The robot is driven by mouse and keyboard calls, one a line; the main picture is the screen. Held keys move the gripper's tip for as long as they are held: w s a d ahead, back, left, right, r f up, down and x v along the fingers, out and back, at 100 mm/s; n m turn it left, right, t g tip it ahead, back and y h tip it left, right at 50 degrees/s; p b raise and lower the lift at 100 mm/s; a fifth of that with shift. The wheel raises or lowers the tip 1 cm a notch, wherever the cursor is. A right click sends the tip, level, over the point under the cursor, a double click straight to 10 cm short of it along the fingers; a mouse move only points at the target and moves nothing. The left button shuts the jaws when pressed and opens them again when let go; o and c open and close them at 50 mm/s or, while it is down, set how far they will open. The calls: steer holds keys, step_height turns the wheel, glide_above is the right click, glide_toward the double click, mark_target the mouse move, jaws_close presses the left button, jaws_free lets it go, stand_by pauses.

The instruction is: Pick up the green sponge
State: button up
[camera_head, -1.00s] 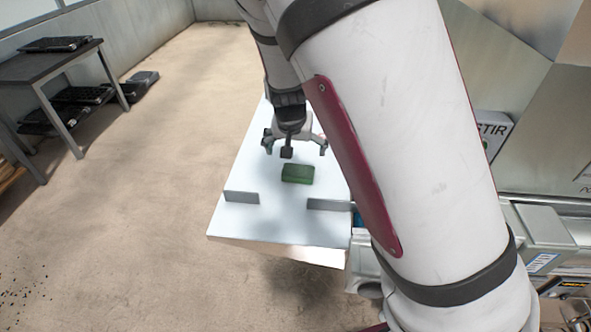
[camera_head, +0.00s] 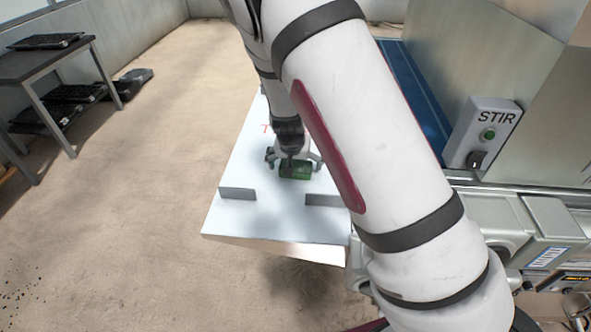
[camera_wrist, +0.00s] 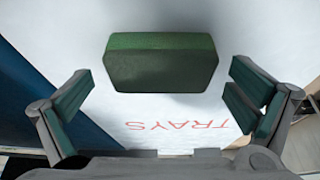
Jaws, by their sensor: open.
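The green sponge (camera_head: 296,171) is a small block lying on the white table (camera_head: 250,222). In the wrist view the sponge (camera_wrist: 161,62) lies at the upper middle, ahead of and between the two spread fingers, with clear gaps on both sides. My gripper (camera_head: 293,166) is open and low over the sponge in the head view, partly covering it. In the wrist view my gripper (camera_wrist: 160,98) is empty, and neither finger touches the sponge.
Two low grey plates stand near the table's front edge, the left one (camera_head: 237,193) and the right one (camera_head: 324,200). Red lettering "TRAYS" (camera_wrist: 190,126) marks the surface. A STIR box (camera_head: 484,133) stands at right. A dark table (camera_head: 45,62) with black trays is at far left.

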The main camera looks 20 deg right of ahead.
steer(key=c, duration=0.7)
steer(key=shift+c, duration=0.2)
step_height(320, 180, up, 10)
steer(key=p, duration=0.1)
steer(key=shift+c, duration=0.5)
